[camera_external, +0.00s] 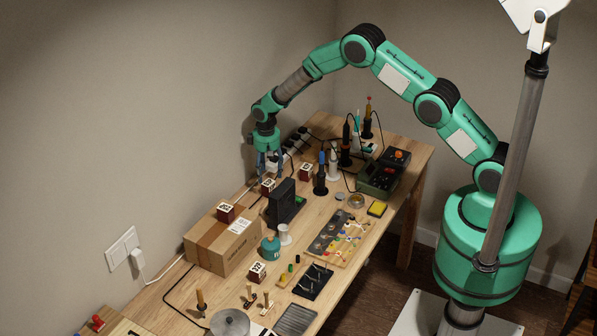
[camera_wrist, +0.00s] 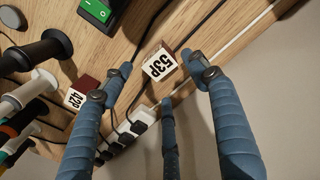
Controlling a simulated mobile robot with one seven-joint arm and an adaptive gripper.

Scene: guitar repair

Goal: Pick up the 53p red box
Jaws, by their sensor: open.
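The 53p red box (camera_wrist: 160,64) is a small dark red cube with a white label reading 53P. In the wrist view it lies on the wooden table, between and beyond my fingertips. In the external view, a small red box with a white top (camera_external: 267,187) sits just below my gripper (camera_external: 267,171) and appears to be the same one; its label is too small to read there. My gripper (camera_wrist: 156,72) also shows in the wrist view, with its blue fingers spread, open and empty. I cannot tell whether any finger touches the box.
A second red box marked 42P (camera_wrist: 76,98) lies to the left in the wrist view. A white power strip (camera_wrist: 128,136) and cables run close by. A dark upright device (camera_external: 282,203) and a cardboard box (camera_external: 224,243) stand near the gripper. The bench is crowded.

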